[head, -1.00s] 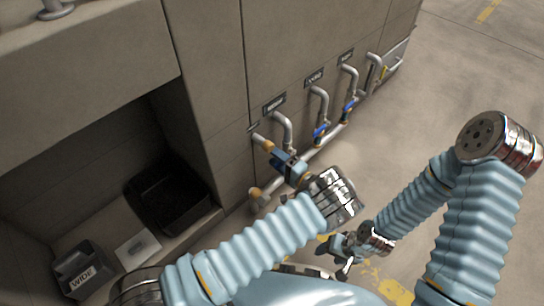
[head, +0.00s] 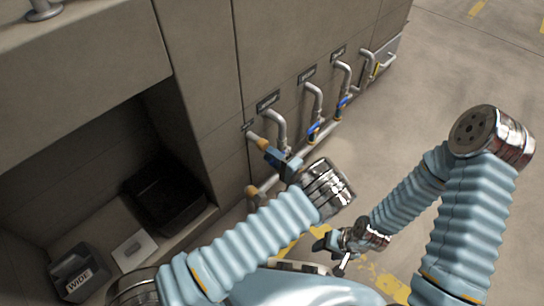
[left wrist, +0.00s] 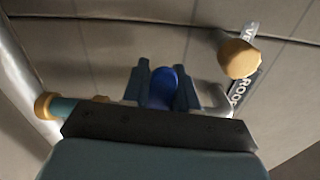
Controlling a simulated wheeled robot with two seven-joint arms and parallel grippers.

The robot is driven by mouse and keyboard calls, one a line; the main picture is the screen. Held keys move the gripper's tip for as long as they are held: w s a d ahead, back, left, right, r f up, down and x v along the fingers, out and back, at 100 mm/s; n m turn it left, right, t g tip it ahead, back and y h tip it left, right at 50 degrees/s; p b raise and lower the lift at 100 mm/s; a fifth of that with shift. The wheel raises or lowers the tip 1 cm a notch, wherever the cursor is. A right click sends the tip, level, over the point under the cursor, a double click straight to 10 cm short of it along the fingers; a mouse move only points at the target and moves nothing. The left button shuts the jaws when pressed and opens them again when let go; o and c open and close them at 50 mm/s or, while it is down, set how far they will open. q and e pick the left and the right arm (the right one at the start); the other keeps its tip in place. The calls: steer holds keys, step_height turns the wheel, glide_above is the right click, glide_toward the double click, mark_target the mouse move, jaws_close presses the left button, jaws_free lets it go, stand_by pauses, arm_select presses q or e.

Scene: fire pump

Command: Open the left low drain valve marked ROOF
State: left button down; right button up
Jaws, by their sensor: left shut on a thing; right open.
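My left gripper (head: 272,156) is low at the wall pipes, at the leftmost visible drain. In the left wrist view its two fingers (left wrist: 163,85) are closed around a blue valve handle (left wrist: 162,90). A ROOF label (left wrist: 241,88) shows right of the fingers, partly covered by a brass-coloured pipe end (left wrist: 238,58). In the head view the gripper hides the handle and valve body, and the small label (head: 250,125) above is unreadable. My right gripper (head: 328,246) is open and empty, away from the wall over the floor.
More drain pipes with blue-handled valves (head: 314,131) (head: 342,104) stand along the wall to the right. A horizontal pipe (head: 268,184) runs below them. The floor at right is clear.

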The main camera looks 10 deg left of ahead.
arm_select(q)
steer(key=shift+w+d+r+m+p, duration=0.2)
steer(key=shift+r+m, duration=0.3)
steer(key=shift+m, duration=0.55)
steer(key=shift+w+d+r+m+p, duration=0.15)
steer(key=shift+r+m, duration=0.35)
steer(key=shift+m, duration=0.5)
steer(key=shift+w+d+r+m+p, duration=0.2)
steer(key=shift+r+m, duration=0.3)
steer(key=shift+m, duration=0.55)
arm_select(e)
steer(key=shift+r, duration=0.6)
arm_select(q)
steer(key=shift+a, duration=0.1)
steer(key=c, duration=1)
jaws_free()
steer(key=shift+o, duration=0.2)
